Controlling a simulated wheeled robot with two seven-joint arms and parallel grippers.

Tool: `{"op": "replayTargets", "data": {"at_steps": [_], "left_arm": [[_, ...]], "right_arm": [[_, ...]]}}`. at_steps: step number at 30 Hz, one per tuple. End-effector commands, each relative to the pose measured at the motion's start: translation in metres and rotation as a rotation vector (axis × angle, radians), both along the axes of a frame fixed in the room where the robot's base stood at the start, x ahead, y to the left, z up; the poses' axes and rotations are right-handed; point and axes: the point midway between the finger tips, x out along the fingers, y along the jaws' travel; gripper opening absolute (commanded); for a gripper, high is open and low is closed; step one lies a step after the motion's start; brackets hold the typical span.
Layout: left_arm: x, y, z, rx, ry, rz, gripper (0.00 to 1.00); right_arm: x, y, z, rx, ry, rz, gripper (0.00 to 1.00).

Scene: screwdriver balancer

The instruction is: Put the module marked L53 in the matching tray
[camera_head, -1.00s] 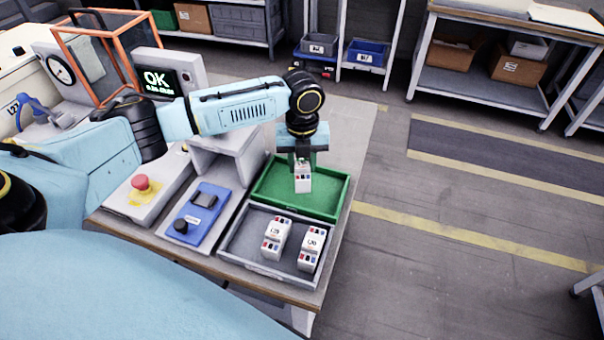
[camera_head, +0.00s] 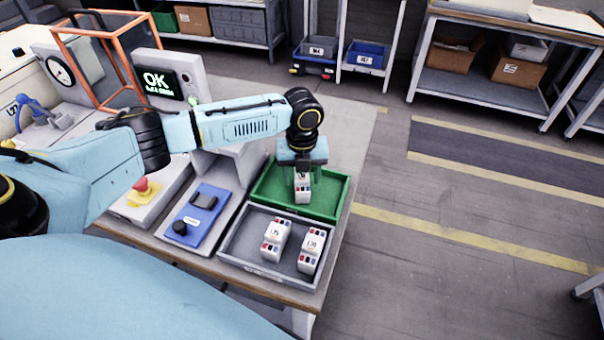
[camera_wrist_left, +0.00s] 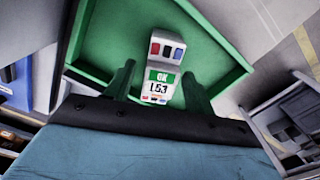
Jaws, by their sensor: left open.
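The white module marked L53 (camera_head: 303,188) stands in the green tray (camera_head: 338,200), toward its middle. In the left wrist view the module (camera_wrist_left: 161,82) shows a green OK label above the L53 mark, with red, dark and blue terminals at its end. My left gripper (camera_head: 302,172) is directly over the module. In the left wrist view its two green-tinted fingers (camera_wrist_left: 160,85) are open on either side of the module; a narrow gap shows beside it. My right gripper is not in view.
A grey tray (camera_head: 233,244) in front of the green one holds two white modules (camera_head: 276,238) (camera_head: 311,248). A blue device (camera_head: 196,215) and an emergency stop (camera_head: 142,185) stand to the left. A screen (camera_head: 162,84) reads OK. Open floor lies right of the table.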

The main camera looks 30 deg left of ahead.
Motion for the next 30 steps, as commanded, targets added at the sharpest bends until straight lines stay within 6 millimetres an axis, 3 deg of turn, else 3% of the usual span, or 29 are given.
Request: {"op": "replayTargets", "data": {"at_steps": [5, 15, 21, 30], "left_arm": [[0.001, 0.001, 0.01, 0.001, -0.002, 0.0, 0.54], [0.001, 0.0, 0.08, -0.001, -0.004, 0.0, 0.54], [0.001, 0.0, 0.112, -0.001, -0.002, 0.001, 0.54], [0.0, 0.0, 0.124, 0.0, 0.001, 0.001, 0.54]], "right_arm": [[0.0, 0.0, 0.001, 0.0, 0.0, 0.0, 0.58], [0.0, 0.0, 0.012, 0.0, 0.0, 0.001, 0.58], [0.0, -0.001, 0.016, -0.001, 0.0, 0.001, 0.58], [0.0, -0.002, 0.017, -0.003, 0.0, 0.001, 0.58]]}}
